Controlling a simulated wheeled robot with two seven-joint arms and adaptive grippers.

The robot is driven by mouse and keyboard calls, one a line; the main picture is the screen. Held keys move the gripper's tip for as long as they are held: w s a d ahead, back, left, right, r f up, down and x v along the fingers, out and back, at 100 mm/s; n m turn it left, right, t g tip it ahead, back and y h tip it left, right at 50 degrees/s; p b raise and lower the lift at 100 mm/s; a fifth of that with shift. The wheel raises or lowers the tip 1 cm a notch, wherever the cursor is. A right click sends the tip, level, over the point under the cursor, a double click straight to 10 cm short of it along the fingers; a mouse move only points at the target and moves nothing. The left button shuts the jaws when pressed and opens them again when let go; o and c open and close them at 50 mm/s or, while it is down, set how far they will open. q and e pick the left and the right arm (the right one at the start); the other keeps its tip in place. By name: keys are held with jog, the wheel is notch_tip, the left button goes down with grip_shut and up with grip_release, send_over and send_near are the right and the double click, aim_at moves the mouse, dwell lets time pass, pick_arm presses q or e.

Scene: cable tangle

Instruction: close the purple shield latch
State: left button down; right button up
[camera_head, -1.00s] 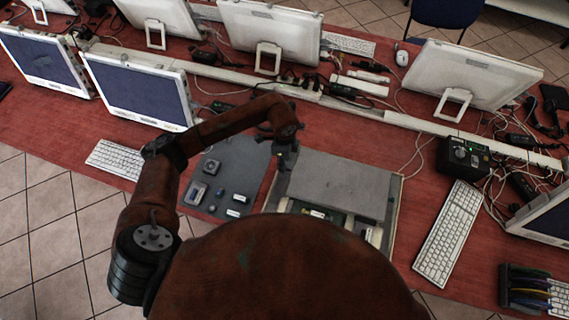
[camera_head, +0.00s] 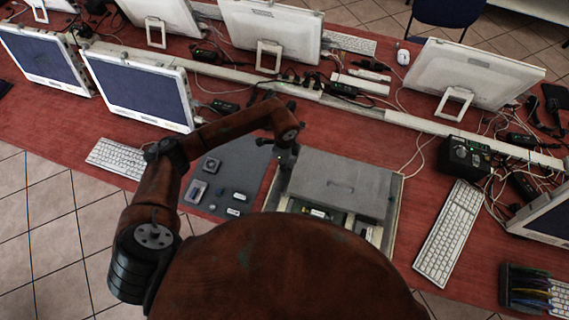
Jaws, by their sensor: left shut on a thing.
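My left gripper (camera_head: 284,163) reaches in from the left and points down at the left edge of a grey cover plate (camera_head: 340,176). The plate lies over an open equipment case (camera_head: 398,200). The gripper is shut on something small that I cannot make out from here. I cannot pick out a purple shield latch; if it is near the fingers, it is hidden or too small to tell. Green boards and parts (camera_head: 318,213) show at the case's front, below the plate. My right gripper is not in view.
A dark mat (camera_head: 225,170) with several small parts lies left of the case. A keyboard (camera_head: 448,234) and a black box (camera_head: 465,156) stand to its right. Monitors (camera_head: 268,35) and loose cables line the back. My own rounded body hides the bottom centre.

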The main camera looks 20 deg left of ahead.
aim_at(288, 169)
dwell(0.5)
pick_arm(q)
jog(key=shift+d+r+p, duration=0.15)
jog(key=shift+d+p, duration=0.4)
jog(key=shift+d, duration=0.3)
jog(key=c, duration=2)
grip_release()
jog(key=shift+o, duration=0.2)
jog(key=shift+r, duration=0.1)
notch_tip(288, 169, up, 12)
jog(key=shift+f, duration=0.2)
jog(key=shift+s, duration=0.1)
